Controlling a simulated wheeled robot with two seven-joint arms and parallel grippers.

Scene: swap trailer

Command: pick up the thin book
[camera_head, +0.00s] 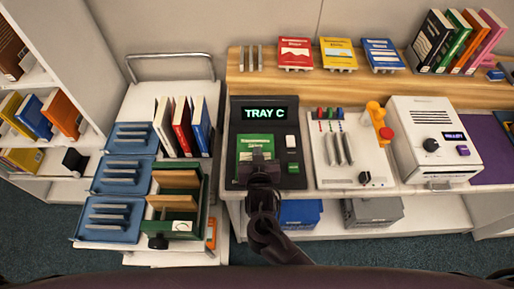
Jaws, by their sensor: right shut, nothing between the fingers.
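A green book (255,143) lies flat on a dark device whose lit display (264,113) reads "TRAY C". I cannot tell for sure whether it is the thin book. My right gripper (259,157) is shut and empty, over the near edge of the green book and covering part of it. I cannot tell whether it touches the book. A white book (164,126), a red book (183,126) and a blue book (201,125) stand upright on the white cart at the left. My left gripper is not in view.
Blue slotted trays (108,219) and a green box with wooden dividers (199,221) sit on the cart. A white panel with knobs (322,176) and a white machine (433,170) stand right of the dark device. Red, yellow and blue books (382,55) rest on the wooden ledge behind.

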